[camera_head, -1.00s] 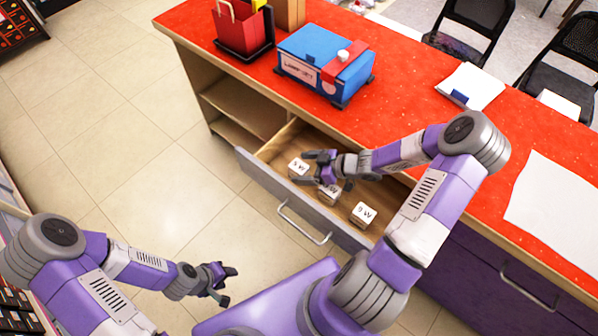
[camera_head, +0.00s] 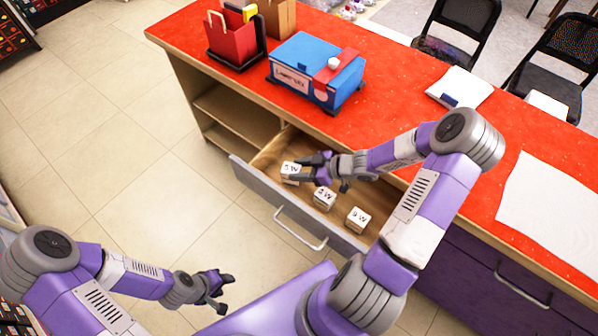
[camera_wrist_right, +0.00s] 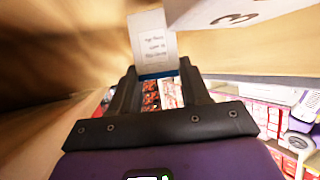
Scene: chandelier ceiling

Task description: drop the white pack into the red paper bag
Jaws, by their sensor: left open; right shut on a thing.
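Three small white packs with dark print lie in a row in the open drawer. My right gripper (camera_head: 300,167) is inside the drawer and shut on the leftmost white pack (camera_head: 290,173), which also shows at the fingertips in the right wrist view (camera_wrist_right: 154,42). A second white pack (camera_head: 324,199) and a third (camera_head: 357,219) lie to its right, apart from the fingers. The red paper bag (camera_head: 229,42) stands on the counter at the upper left, in a black holder. My left gripper (camera_head: 222,290) is open and empty over the floor.
The open drawer (camera_head: 265,192) juts out from the red-topped counter (camera_head: 400,90). A blue box with a red strap (camera_head: 310,68) stands right of the bag. A brown box (camera_head: 276,15) is behind it. White papers (camera_head: 460,87) lie further right. The floor at left is clear.

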